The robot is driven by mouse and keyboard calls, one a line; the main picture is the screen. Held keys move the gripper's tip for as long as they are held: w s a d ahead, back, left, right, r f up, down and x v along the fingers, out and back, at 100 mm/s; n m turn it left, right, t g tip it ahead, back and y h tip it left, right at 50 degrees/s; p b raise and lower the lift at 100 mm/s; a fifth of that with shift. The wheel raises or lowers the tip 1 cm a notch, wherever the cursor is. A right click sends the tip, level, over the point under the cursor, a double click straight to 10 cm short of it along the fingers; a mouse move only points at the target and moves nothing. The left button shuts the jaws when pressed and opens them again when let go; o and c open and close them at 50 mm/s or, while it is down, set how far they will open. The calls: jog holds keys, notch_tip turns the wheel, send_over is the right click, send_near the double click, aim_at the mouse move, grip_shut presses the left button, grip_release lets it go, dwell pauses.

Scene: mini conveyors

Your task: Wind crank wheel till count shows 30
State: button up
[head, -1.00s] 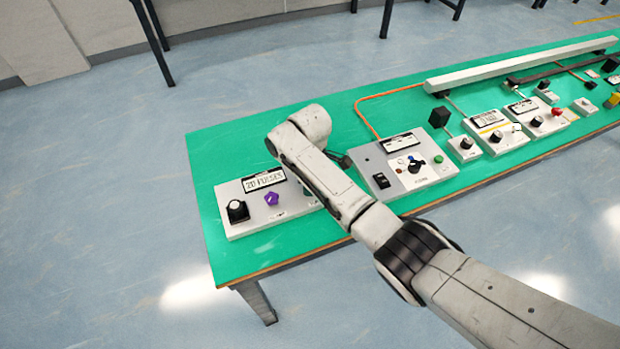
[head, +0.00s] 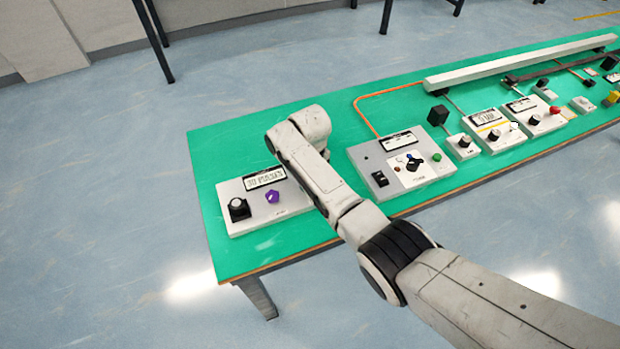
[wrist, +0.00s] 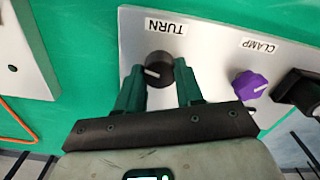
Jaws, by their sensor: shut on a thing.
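The crank wheel is a round black knob (wrist: 157,66) with a white pointer line, beside a TURN label in the wrist view. My gripper (wrist: 158,76) has its two green fingers on either side of the knob, shut on it. In the head view my arm hides the knob and the fingers. The count display (head: 265,179) on the left grey panel (head: 290,206) appears to read 30 PULSES, though the digits are small and slightly blurred.
A purple CLAMP knob (head: 272,196) and a black knob (head: 238,208) sit left of my arm on the same panel. Another grey panel (head: 360,152) with a switch and dial stands to the right. More control boxes and a conveyor rail (head: 520,65) lie farther right.

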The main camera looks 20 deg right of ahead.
dwell(0.3)
jog(key=o, duration=1)
jog(key=shift+o, duration=0.2)
notch_tip(320, 180, up, 11)
jog(key=shift+f, duration=0.1)
dwell(0.3)
